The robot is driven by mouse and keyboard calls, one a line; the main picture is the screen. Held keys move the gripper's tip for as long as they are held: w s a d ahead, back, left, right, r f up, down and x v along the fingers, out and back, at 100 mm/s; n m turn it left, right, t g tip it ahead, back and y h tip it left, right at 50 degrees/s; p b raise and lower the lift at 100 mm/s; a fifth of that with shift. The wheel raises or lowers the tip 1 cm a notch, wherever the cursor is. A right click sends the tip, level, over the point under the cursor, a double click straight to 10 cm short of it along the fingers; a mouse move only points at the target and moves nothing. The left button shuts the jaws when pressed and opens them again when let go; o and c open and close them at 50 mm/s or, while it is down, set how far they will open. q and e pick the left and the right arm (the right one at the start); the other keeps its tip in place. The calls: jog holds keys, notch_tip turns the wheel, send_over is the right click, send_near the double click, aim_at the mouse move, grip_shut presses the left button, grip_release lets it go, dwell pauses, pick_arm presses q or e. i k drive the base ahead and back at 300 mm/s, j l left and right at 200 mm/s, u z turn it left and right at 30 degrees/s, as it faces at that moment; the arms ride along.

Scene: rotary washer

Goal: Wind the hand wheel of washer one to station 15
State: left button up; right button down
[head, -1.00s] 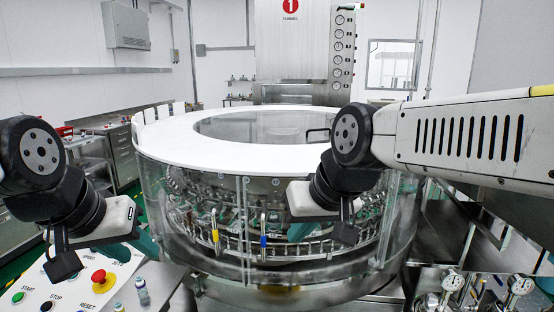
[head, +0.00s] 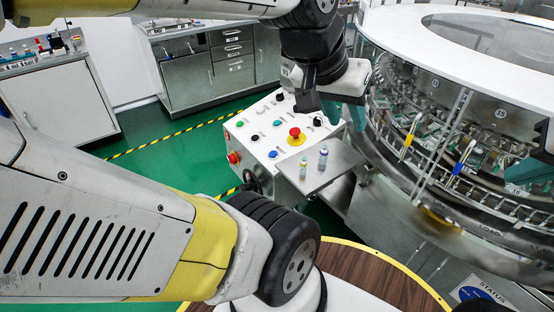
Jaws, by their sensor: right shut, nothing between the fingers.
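Washer one (head: 455,45) stands at the right, with a white ring top and a clear wall over a ring of stations; part of it is cut off by the frame. I cannot pick out the hand wheel. My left gripper (head: 345,112), with teal fingers, hangs between the control panel and the washer; its finger gap is unclear. My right gripper (head: 528,170) shows partly at the right edge, in front of the washer wall, shut and empty.
A control panel (head: 262,135) with a red emergency button (head: 295,134) stands left of the washer. Two small vials (head: 313,162) stand on the steel shelf beside it. Steel cabinets (head: 215,65) line the back. Green floor is open at the left.

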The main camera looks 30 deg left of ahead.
aim_at(253, 185)
jog(key=i+j+u, duration=0.1)
jog(key=u, duration=1.4)
jog(key=i+u, duration=0.15)
jog(key=i, duration=0.2)
